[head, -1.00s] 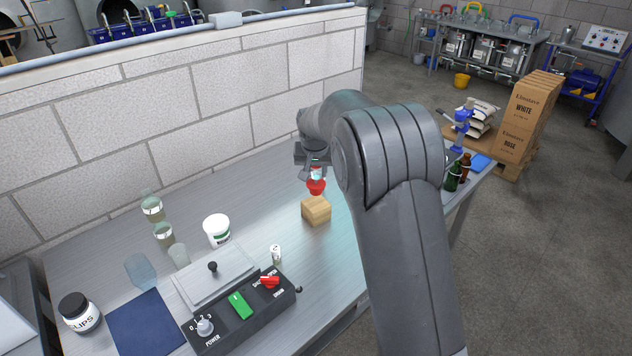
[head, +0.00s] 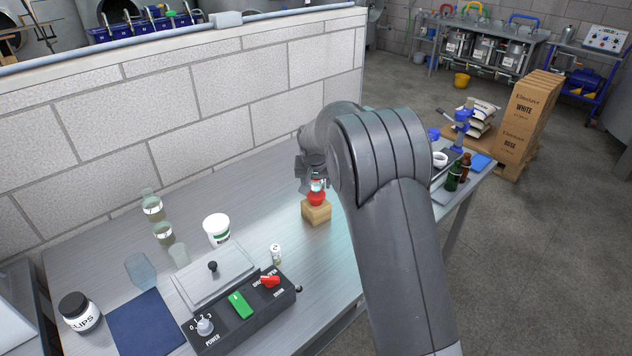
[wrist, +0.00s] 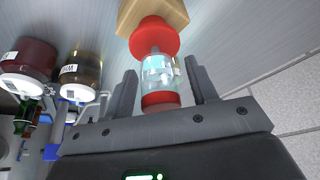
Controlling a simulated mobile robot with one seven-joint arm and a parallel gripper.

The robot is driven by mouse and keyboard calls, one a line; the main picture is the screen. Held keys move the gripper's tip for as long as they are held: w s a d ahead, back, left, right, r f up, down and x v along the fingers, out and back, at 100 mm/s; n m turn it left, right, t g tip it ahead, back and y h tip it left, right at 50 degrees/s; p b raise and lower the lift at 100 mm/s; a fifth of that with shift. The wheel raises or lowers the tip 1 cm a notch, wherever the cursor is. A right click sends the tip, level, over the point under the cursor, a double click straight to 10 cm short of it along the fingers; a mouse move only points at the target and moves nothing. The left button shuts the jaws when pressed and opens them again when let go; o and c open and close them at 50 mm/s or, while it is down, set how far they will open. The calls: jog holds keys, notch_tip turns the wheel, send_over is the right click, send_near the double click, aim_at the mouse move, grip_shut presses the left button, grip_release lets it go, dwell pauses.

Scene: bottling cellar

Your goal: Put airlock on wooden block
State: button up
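The airlock (head: 316,197), with a red base, a clear body and a red cap, stands upright on top of the wooden block (head: 316,214) in the head view. In the wrist view the red base of the airlock (wrist: 154,38) meets the block (wrist: 150,10). My gripper (wrist: 162,72) has one finger on each side of the clear body. Narrow gaps show between fingers and airlock, so it looks open around it. In the head view my gripper (head: 314,176) is just above the block and partly hidden by my arm.
A white tub (head: 217,230), glass jars (head: 153,208) and a control box (head: 240,304) stand left on the bench. Brown and green bottles (head: 453,176) stand at the right end. A block wall (head: 190,110) runs behind. Bench around the block is clear.

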jog(key=shift+r, duration=0.15)
jog(key=v, duration=1.2)
jog(key=s+d+r, duration=0.6)
jog(key=s+d, duration=0.1)
jog(key=s, duration=0.1)
jog(key=s+d+r, duration=0.3)
jog(key=s+d, duration=0.3)
jog(key=s, duration=0.6)
jog(key=s+d+f, duration=0.2)
jog(key=s, duration=0.7)
jog(key=s+d+f+t, duration=0.1)
jog(key=s+d+f, duration=0.1)
jog(key=s, duration=0.8)
jog(key=shift+s+d, duration=0.15)
jog(key=shift+d, duration=0.55)
